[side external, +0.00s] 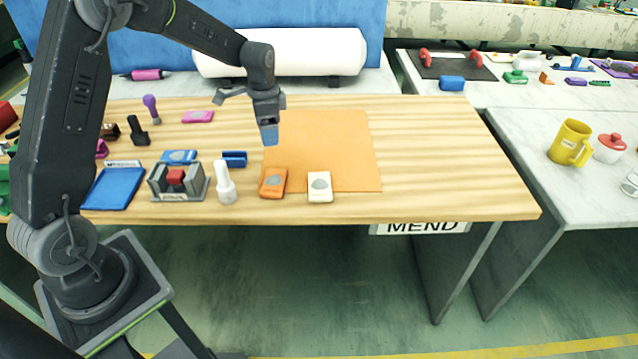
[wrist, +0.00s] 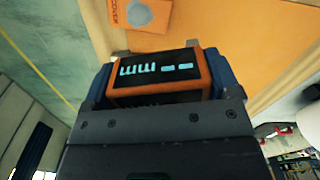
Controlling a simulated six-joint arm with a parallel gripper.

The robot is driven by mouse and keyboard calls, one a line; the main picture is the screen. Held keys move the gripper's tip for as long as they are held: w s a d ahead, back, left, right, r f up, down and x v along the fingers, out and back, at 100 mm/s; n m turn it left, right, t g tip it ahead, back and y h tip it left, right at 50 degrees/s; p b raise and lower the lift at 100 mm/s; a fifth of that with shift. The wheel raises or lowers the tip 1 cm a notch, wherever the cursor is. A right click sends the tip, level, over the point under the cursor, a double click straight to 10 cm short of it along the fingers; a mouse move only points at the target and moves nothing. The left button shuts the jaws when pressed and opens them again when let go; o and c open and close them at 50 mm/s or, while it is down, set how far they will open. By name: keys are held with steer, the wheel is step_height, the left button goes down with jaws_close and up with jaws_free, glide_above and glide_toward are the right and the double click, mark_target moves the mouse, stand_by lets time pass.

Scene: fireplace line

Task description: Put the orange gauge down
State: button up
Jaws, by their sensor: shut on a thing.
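The orange gauge (wrist: 157,82) shows in the wrist view, with a dark display reading "mm" and dashes in pale blue. It sits between the blue-padded fingers of my gripper (wrist: 160,68), which is shut on it. In the side view my gripper (side external: 269,132) points down above the left part of the orange mat (side external: 335,150). The gauge is mostly hidden by the fingers there, and I cannot tell its exact height over the mat.
An orange case with a grey disc (side external: 272,183) and a white case (side external: 319,187) lie along the front edge. A white bottle (side external: 225,185), grey stand (side external: 178,190) and blue block (side external: 234,159) are to the left. The mat's right side and the table beyond are clear.

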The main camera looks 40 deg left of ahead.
steer(key=shift+s+d+r+m, duration=0.1)
steer(key=shift+d+m, duration=0.75)
steer(key=shift+m, duration=0.25)
steer(key=shift+d, duration=0.35)
glide_above(320, 184)
step_height(320, 184, down, 7)
steer(key=shift+s+r, duration=0.1)
steer(key=shift+f, duration=2.05)
steer(key=shift+f, duration=0.2)
steer(key=o, duration=0.8)
step_height(320, 184, up, 12)
steer(key=shift+r, duration=0.25)
